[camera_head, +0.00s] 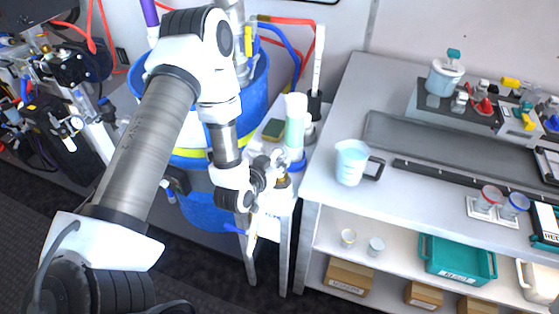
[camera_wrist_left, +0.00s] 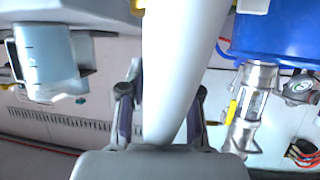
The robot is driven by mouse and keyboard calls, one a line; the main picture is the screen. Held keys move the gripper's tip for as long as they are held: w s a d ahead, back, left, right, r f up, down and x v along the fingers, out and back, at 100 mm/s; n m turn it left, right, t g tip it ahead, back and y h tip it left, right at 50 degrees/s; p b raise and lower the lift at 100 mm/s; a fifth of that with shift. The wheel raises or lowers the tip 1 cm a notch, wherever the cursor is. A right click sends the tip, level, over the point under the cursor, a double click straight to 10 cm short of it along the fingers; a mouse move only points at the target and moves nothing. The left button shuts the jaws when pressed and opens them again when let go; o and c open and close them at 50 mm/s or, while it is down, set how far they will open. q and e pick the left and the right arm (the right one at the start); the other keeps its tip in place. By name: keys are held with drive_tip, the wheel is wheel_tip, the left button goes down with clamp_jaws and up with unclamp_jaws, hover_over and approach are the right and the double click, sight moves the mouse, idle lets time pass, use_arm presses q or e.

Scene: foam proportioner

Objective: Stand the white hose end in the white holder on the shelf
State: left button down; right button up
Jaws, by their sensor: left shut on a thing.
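My left gripper (camera_head: 247,222) is low beside the blue drum, left of the bench, with its fingers pointing down. In the left wrist view, its fingers (camera_wrist_left: 160,115) are shut on the white hose end (camera_wrist_left: 180,55), a thick smooth white tube that runs up out of the picture. In the head view, the hose end is hard to make out behind the wrist and fingers. My right gripper is not in view.
The bench top (camera_head: 330,150) overhangs the shelf and carries a jug (camera_head: 351,163). The blue drum (camera_head: 205,215) stands close to my arm.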

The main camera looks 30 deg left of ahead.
sight(279, 176)
use_arm(q)
drive_tip(key=f+b, duration=0.2)
drive_tip(key=f, duration=0.1)
drive_tip(key=f+b, duration=0.1)
drive_tip(key=shift+d+f, duration=0.15)
drive_tip(key=shift+d, duration=0.15)
drive_tip(key=shift+a+f+b, duration=0.15)
drive_tip(key=shift+f+b, duration=0.15)
drive_tip(key=shift+f, duration=0.05)
drive_tip(key=shift+r, duration=0.1)
drive_tip(key=shift+f+b, duration=0.5)
drive_tip(key=shift+f, duration=0.1)
idle(0.5)
drive_tip(key=c, duration=1.1)
unclamp_jaws()
drive_tip(key=shift+s, duration=0.1)
